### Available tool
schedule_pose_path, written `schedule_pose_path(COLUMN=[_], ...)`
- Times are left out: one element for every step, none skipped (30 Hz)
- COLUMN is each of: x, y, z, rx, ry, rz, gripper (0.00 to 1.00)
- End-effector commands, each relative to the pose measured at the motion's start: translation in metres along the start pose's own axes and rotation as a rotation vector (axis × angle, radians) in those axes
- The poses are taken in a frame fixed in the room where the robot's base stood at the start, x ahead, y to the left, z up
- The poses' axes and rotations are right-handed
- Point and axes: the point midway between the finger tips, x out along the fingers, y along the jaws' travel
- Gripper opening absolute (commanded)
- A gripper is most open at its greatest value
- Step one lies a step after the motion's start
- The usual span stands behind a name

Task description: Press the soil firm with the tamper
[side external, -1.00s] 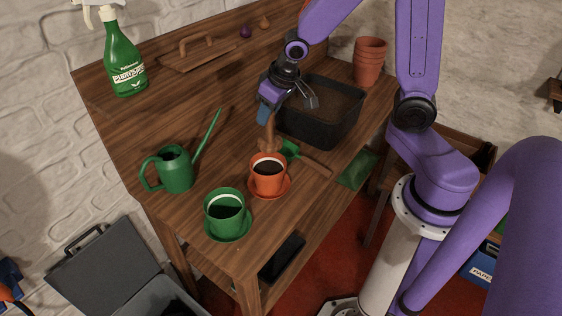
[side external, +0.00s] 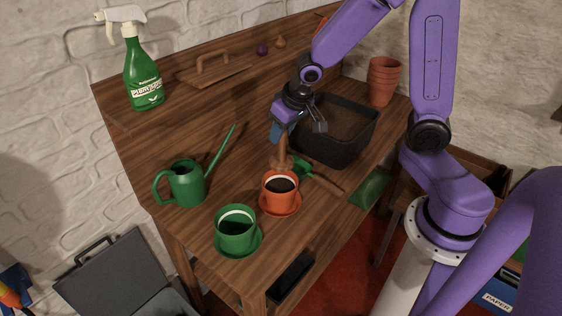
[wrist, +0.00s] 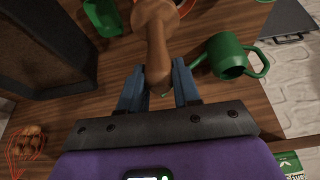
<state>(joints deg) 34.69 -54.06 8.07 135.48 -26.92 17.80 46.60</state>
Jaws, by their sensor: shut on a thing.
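The wooden tamper (side external: 284,150) is gripped by its handle in my gripper (side external: 281,132), flat head downward. My gripper's blue fingers (wrist: 158,88) are shut on the handle in the wrist view, where the tamper (wrist: 156,35) points away from the camera. An orange pot (side external: 280,201) holds dark soil (side external: 281,185) and stands on an orange saucer (side external: 294,210). In the side view the tamper's head shows at the pot's far rim. I cannot tell whether it is above or behind the pot, or whether they touch.
A green pot (side external: 236,236) stands in front of the orange one. A green watering can (side external: 187,184) is to the left. A green trowel (side external: 306,171) lies right behind the orange pot. A black soil tub (side external: 338,148) and stacked terracotta pots (side external: 382,84) stand farther back.

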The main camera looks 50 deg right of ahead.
Motion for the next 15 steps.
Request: schedule_pose_path(x=[-0.001,-0.002,-0.003,-0.004,-0.005,-0.006,-0.007,-0.008,-0.009,-0.01,-0.011,-0.013,-0.013,-0.014,-0.015], y=[-0.003,-0.005,-0.007,-0.009,-0.01,-0.012,-0.013,-0.014,-0.015,-0.016,-0.018,-0.018,-0.019,-0.02,-0.021], z=[0.001,0.001,0.003,0.003,0.004,0.005,0.006,0.006,0.007,0.007,0.007,0.008,0.008,0.008,0.008], rx=[0.023,0.044,0.074,0.098,0.126,0.159,0.184,0.211,0.244,0.268,0.291,0.318,0.338,0.357,0.378], ry=[-0.004,-0.008,-0.013,-0.016,-0.019,-0.021,-0.022,-0.022,-0.02,-0.018,-0.016,-0.012,-0.009,-0.006,-0.002], rz=[0.008,0.015,0.027,0.037,0.048,0.063,0.074,0.085,0.1,0.111,0.12,0.133,0.141,0.149,0.158], gripper=[0.0,0.0,0.0,0.0,0.0,0.0,0.0,0.0,0.0,0.0,0.0,0.0,0.0,0.0,0.0])
